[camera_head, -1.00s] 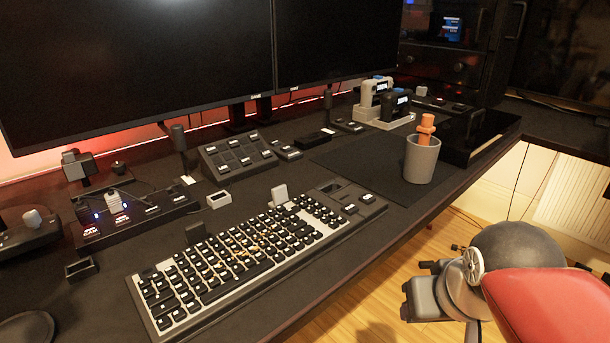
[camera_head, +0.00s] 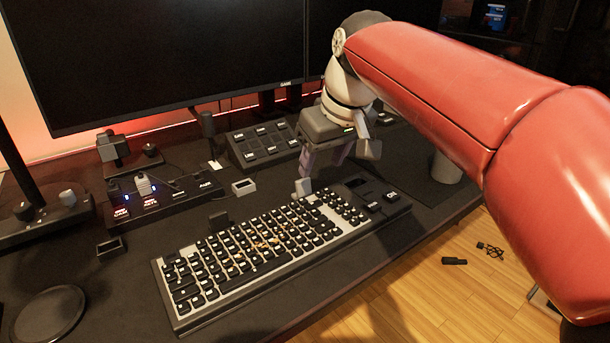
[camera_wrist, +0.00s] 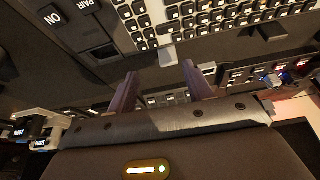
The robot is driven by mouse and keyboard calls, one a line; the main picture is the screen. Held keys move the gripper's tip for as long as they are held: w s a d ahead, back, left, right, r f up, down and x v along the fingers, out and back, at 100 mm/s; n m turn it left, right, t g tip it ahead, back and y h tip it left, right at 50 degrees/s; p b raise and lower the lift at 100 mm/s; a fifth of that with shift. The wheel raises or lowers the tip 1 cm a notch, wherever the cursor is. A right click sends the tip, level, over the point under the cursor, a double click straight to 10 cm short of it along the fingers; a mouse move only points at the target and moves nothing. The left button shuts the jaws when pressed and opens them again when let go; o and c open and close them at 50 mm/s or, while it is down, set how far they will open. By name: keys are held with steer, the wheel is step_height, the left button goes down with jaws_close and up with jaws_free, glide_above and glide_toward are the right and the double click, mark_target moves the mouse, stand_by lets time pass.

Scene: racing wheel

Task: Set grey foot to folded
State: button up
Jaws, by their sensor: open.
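The keyboard (camera_head: 262,250) lies on the desk with its back edge towards the monitors. The light grey foot (camera_head: 303,187) stands up at its back edge, right of the middle. In the wrist view the grey foot (camera_wrist: 168,56) shows just beyond the fingertips and between their lines. A dark foot (camera_head: 219,221) stands up further left on the same edge; the wrist view also shows it (camera_wrist: 272,31). My gripper (camera_head: 322,168) is open and points down just behind the grey foot. In the wrist view its fingers (camera_wrist: 159,71) are apart with nothing between them. I cannot tell whether they touch the foot.
A button pad (camera_head: 265,145) stands behind the keyboard, close to my gripper. A control box (camera_head: 165,198) and a small light box (camera_head: 244,187) are to the left. A grey cup (camera_head: 447,168) is partly hidden by my arm. The monitor (camera_head: 165,60) stands behind.

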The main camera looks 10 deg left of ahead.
mark_target(304, 181)
steer(key=shift+w+a+r, duration=0.2)
steer(key=shift+a, duration=0.6)
steer(key=shift+a+f, duration=0.15)
steer(key=shift+a, duration=0.05)
steer(key=b+x, duration=0.1)
steer(key=x, duration=0.6)
steer(key=shift+w+a+f, duration=0.1)
steer(key=shift+f, duration=0.05)
